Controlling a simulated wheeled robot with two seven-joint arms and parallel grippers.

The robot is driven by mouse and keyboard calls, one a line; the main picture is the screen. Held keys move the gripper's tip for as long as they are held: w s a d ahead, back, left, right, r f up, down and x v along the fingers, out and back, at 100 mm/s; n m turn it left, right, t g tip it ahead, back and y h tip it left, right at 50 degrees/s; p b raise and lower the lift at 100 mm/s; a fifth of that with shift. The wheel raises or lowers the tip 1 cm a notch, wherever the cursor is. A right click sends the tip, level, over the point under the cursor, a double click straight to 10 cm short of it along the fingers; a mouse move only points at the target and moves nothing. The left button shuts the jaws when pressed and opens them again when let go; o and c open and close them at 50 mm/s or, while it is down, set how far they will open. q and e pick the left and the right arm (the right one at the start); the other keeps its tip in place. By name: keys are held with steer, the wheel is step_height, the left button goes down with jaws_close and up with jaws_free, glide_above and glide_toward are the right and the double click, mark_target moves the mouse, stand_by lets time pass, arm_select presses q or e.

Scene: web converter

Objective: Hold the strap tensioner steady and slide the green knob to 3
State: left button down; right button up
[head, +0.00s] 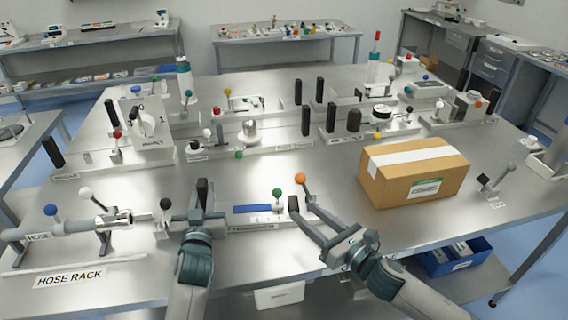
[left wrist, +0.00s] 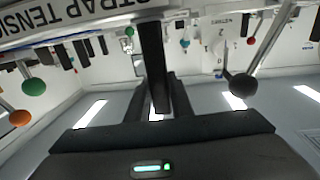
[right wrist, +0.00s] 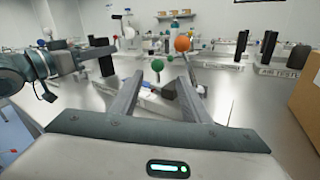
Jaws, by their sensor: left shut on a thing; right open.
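The strap tensioner (head: 262,224) lies near the table's front edge, with a blue bar (head: 253,208) along it. Its label (left wrist: 85,22) appears upside down in the left wrist view. The green knob (head: 277,192) stands at the bar's right end; it also shows in the right wrist view (right wrist: 157,65). An orange knob (head: 300,179) stands just right of it. My left gripper (head: 203,212) is shut on a black upright handle (left wrist: 152,60) at the tensioner's left end. My right gripper (head: 302,208) is open and empty, its fingers pointing toward the green and orange knobs.
A cardboard box (head: 415,172) stands right of my right gripper. The hose rack (head: 70,277) with a grey hose is at the left. A black ball knob (head: 166,203) is close left of my left gripper. More fixtures fill the table behind. The front right table is clear.

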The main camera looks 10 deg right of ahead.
arm_select(q)
steer(key=shift+a+f+p, duration=0.1)
steer(key=shift+f+p, duration=0.25)
arm_select(e)
steer(key=shift+w+r, duration=0.1)
steer(key=shift+r, duration=0.2)
arm_select(q)
steer(key=c, duration=1.7)
jaws_free()
steer(key=shift+c, duration=0.2)
steer(key=shift+o, duration=1.3)
arm_select(e)
steer(key=shift+a, duration=0.1)
arm_select(q)
steer(key=shift+r, duration=0.2)
steer(key=s+a, duration=0.1)
steer(key=s, duration=1)
steer(key=shift+s+a, duration=0.15)
steer(key=shift+s, duration=0.25)
